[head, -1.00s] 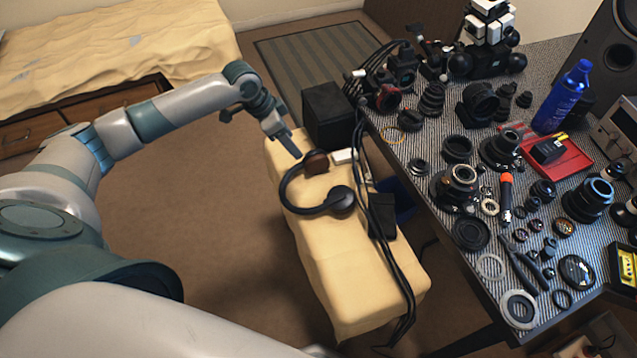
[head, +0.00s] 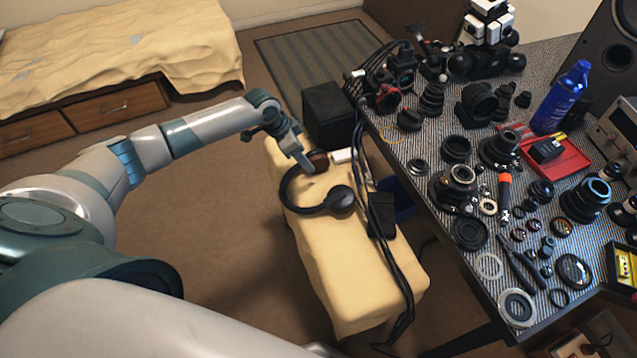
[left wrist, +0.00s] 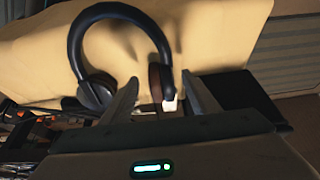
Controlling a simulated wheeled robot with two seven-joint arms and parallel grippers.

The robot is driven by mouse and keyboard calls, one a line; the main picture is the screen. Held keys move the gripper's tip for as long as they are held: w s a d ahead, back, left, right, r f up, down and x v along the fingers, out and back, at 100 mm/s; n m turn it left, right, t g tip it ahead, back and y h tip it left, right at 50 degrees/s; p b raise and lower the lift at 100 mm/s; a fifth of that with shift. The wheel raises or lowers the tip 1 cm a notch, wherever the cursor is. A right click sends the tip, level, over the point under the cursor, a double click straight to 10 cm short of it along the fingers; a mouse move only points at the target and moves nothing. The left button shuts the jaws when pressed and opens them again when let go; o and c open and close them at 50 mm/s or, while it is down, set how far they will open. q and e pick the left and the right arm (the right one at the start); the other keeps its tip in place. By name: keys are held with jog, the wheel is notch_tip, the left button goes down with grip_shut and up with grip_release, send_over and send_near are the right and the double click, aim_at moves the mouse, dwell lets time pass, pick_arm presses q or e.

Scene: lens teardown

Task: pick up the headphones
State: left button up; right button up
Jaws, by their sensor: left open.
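The black headphones (head: 300,199) lie on the yellow-covered bench (head: 350,262) in the head view. One ear cup faces down at the front right, and the brown-padded one is at the far left. In the left wrist view the headband (left wrist: 118,10) arches away from me. My left gripper (head: 308,168) is over the far ear cup. In the left wrist view its two fingers (left wrist: 162,95) stand apart, with the brown-padded cup (left wrist: 158,82) between or just beyond them; I cannot tell whether they touch. My right gripper is not seen.
A black box (head: 328,115) stands at the bench's far end. Black cables (head: 362,205) hang over the bench's right side, by a white block (head: 342,156). The table (head: 415,170) with many lens parts is at the right. Open floor lies left of the bench.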

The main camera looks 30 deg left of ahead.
pick_arm(q)
jog(key=shift+w+d+f, duration=0.15)
jog(key=shift+f, duration=0.1)
jog(key=x, duration=0.2)
jog(key=shift+w+d+f+p, duration=0.2)
jog(key=shift+f+p, duration=0.15)
jog(key=shift+p, duration=0.05)
jog(key=shift+w+d+f, duration=0.15)
jog(key=shift+w+f, duration=0.05)
jog(key=shift+f, duration=0.45)
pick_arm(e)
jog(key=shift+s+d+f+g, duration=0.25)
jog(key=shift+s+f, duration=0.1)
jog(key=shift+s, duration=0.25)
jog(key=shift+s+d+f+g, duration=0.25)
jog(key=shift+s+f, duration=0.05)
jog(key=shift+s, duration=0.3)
pick_arm(q)
jog(key=c, duration=1.3)
